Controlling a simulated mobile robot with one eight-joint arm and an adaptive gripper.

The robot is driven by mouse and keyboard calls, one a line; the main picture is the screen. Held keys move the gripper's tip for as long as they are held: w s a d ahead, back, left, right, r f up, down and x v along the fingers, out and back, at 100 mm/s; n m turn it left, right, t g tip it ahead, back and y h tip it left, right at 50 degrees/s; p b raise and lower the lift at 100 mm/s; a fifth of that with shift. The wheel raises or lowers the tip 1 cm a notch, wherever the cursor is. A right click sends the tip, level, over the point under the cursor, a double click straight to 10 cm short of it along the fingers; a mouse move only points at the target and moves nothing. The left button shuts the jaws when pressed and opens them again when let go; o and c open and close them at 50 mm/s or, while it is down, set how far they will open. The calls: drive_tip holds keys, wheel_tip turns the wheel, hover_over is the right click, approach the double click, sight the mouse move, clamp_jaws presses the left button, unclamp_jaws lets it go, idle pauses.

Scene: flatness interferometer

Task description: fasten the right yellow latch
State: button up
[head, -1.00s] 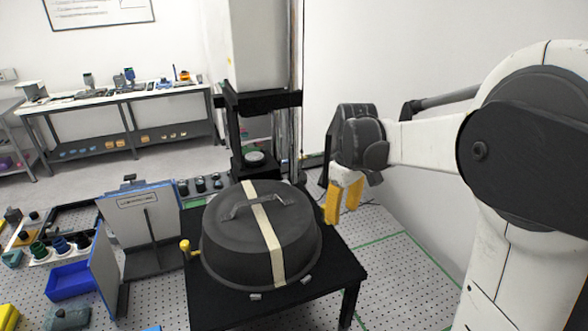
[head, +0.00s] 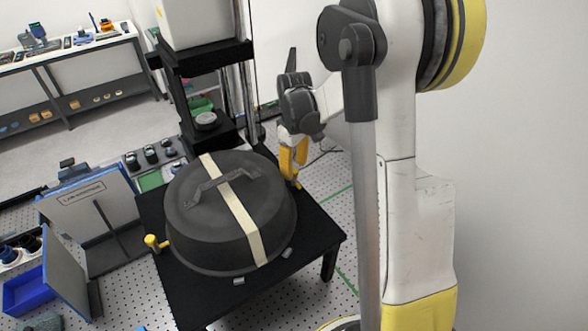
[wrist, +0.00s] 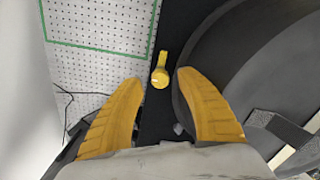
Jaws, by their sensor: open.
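The right yellow latch (wrist: 160,72) shows in the wrist view as a short yellow lever with a round knob, beside the dark round lid (wrist: 215,60). My gripper (wrist: 157,82) is open, with one yellow finger on each side of the latch knob in that view; I cannot tell whether they touch it. In the head view my gripper (head: 292,165) points down at the right rim of the dark domed lid (head: 190,225), and its fingers mostly hide the right latch. The left yellow latch (head: 153,243) sticks out at the lid's left side.
The lid rests on a black table (head: 190,300) and carries a handle (head: 222,186) and a pale strip. A black column stand (head: 205,95) rises behind it. Grey panels (head: 90,205) and a blue bin (head: 24,290) stand at left.

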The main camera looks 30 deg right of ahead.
drive_tip(key=shift+f, duration=0.85)
clamp_jaws()
